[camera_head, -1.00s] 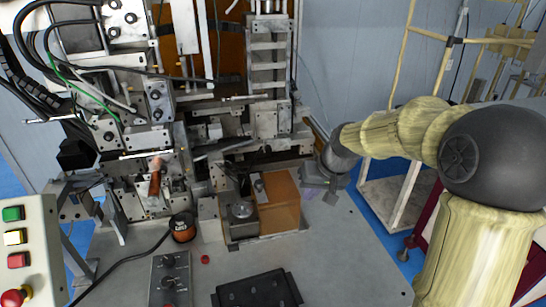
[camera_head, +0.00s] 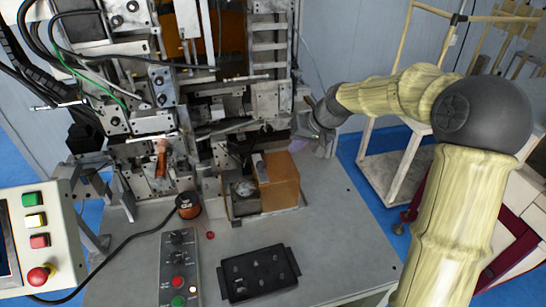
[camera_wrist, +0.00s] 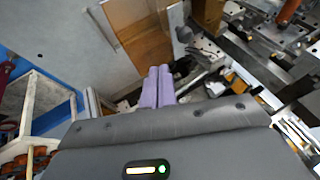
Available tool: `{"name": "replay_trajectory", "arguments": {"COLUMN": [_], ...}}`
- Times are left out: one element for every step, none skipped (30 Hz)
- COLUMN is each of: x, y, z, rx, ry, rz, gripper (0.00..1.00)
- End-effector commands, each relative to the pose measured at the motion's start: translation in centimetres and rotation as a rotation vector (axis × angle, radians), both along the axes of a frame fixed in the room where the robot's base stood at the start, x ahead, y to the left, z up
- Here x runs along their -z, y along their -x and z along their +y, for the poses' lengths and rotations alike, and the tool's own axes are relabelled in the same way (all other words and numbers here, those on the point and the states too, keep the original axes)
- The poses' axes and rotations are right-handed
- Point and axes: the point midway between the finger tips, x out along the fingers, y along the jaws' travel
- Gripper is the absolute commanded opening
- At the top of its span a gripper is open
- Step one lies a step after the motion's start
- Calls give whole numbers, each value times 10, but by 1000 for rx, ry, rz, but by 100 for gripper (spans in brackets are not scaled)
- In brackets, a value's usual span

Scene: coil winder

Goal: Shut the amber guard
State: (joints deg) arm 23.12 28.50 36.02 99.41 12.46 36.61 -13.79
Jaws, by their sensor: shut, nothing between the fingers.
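The amber guard (camera_head: 279,184) is a translucent orange box-like cover at the front right of the winder, beside a small metal block. In the wrist view an amber panel (camera_wrist: 148,48), apparently part of it, lies just beyond my fingertips. My gripper (camera_head: 326,149) is to the right of the guard and slightly behind it, mostly dark, with pale purple fingers partly hidden. The wrist view shows the two purple fingers (camera_wrist: 158,72) side by side, shut and empty. I cannot tell whether they touch the guard. How far the guard stands open is unclear.
The winder's metal frame (camera_head: 272,60) rises close to the left of my gripper. A black tray (camera_head: 259,274), a button box (camera_head: 178,270) and a copper spool (camera_head: 188,206) stand on the grey table. The table right of the guard is clear. A white-framed cart (camera_head: 395,175) stands beyond.

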Motion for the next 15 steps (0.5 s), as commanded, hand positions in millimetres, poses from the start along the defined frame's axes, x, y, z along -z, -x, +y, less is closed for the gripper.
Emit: {"name": "replay_trajectory", "arguments": {"x": [7, 11, 17, 22, 26, 32, 36, 41, 46, 51, 53, 53, 54, 56, 58], "y": [-2, -3, -5, -7, -8, -10, -12, -13, -15, -16, -17, -15, -15, -14, -13], "z": [6, 8, 11, 13, 15, 19, 21, 23, 26, 29, 32, 40, 45, 48, 53], "rx": [-4, -5, -4, -5, -4, -4, -4, -3, -3, -3, -4, -5, -6, -6, -5], "ry": [-1, -2, -2, -1, -1, 0, -1, -1, -1, -1, 0, 0, 1, 1, 1], "rz": [5, 6, 6, 6, 5, 5, 5, 6, 5, 6, 4, 3, 3, 3, 2], "gripper": [0, 0, 0, 0, 0, 0, 0, 0, 0, 0, 0, 0, 0, 0, 0]}}
